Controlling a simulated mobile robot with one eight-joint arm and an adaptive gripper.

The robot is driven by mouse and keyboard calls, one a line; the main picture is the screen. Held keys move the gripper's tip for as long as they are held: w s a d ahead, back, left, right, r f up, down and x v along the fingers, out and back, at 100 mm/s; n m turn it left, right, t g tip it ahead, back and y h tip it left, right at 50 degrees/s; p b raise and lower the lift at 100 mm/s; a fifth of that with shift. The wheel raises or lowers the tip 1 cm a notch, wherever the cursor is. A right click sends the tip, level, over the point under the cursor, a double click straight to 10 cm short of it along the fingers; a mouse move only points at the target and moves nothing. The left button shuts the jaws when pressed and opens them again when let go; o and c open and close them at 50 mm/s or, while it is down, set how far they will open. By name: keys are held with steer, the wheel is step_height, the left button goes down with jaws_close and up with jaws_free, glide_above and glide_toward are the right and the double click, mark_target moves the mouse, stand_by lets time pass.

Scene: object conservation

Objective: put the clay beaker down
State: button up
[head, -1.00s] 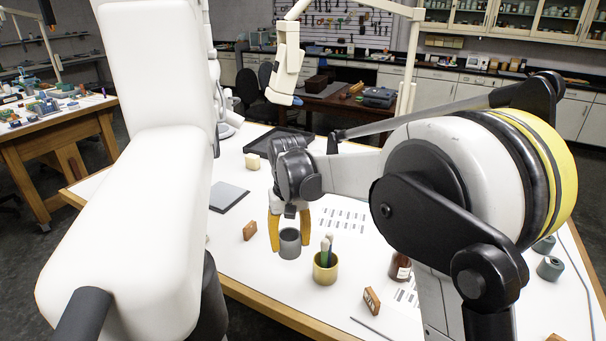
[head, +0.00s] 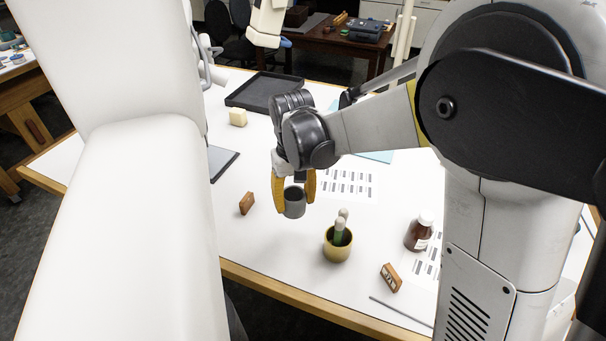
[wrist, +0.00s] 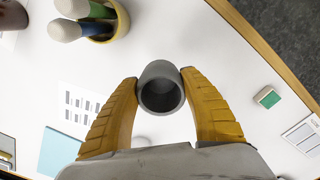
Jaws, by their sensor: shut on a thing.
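The clay beaker (head: 294,203) is a small grey cup, upright between the yellow fingers of my gripper (head: 295,196). In the wrist view the beaker (wrist: 160,91) shows its open, empty-looking mouth, with a fingertip of my gripper (wrist: 160,80) against each side. My gripper is shut on it over the white table (head: 270,235). I cannot tell whether the beaker's base touches the table or hangs just above it.
A brass-coloured pot (head: 338,250) with brushes stands to the right and nearer. A brown bottle (head: 419,233) and wooden blocks (head: 247,203) (head: 391,278) stand around. A printed sheet (head: 348,186) and a black tray (head: 264,92) lie behind. Bare table surrounds the beaker.

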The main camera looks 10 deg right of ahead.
step_height(320, 180, down, 9)
steer(key=shift+w+r+b, duration=0.15)
steer(key=shift+b, duration=0.85)
steer(key=o, duration=1.2)
